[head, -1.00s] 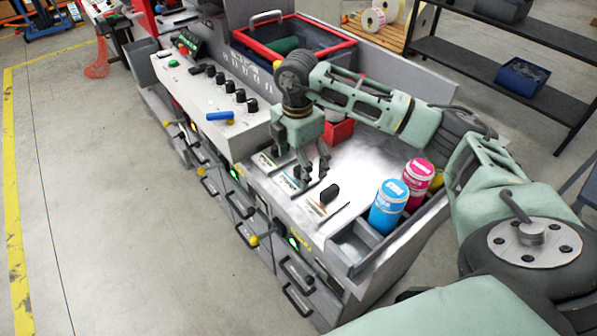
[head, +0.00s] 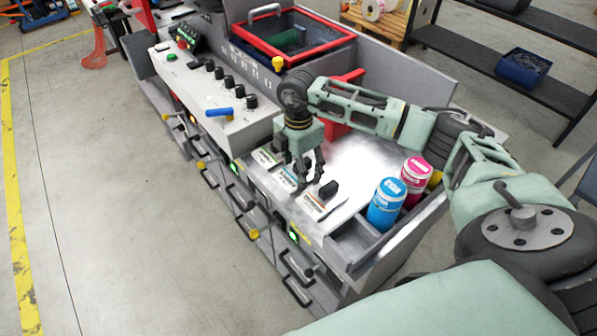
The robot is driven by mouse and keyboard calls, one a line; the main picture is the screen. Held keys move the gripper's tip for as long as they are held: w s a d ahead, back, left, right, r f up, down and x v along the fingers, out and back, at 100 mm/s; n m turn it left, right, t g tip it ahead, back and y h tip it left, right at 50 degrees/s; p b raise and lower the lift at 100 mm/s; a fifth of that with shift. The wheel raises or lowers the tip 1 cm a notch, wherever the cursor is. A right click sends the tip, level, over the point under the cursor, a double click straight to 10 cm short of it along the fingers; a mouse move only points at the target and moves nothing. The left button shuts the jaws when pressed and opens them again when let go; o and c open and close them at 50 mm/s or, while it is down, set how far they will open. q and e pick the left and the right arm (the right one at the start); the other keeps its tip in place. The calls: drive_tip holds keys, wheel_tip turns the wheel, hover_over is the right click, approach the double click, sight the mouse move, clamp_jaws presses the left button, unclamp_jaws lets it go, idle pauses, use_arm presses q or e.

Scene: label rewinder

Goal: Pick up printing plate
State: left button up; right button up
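Several flat labelled plates lie in a row on the machine's light top in the head view: a green-labelled plate (head: 266,158), a blue-labelled plate (head: 287,179) and an orange-labelled plate (head: 314,206). A black knob (head: 329,190) stands by the orange-labelled one. My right gripper (head: 309,178) points down over the inner end of the blue-labelled plate, its two dark fingers a little apart. The fingers hide that end, so whether they grip anything does not show. My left gripper is not in view.
A blue can (head: 386,205) and a magenta can (head: 415,177) stand in a tray at the near right. A control panel with black knobs and a blue handle (head: 220,114) is at the left. A red-rimmed bin (head: 327,38) is behind. The floor at left is clear.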

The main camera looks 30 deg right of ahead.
drive_tip(key=c, duration=0.4)
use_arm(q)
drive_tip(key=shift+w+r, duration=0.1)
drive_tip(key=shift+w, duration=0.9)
use_arm(e)
drive_tip(key=shift+w, duration=0.1)
drive_tip(key=c, duration=0.5)
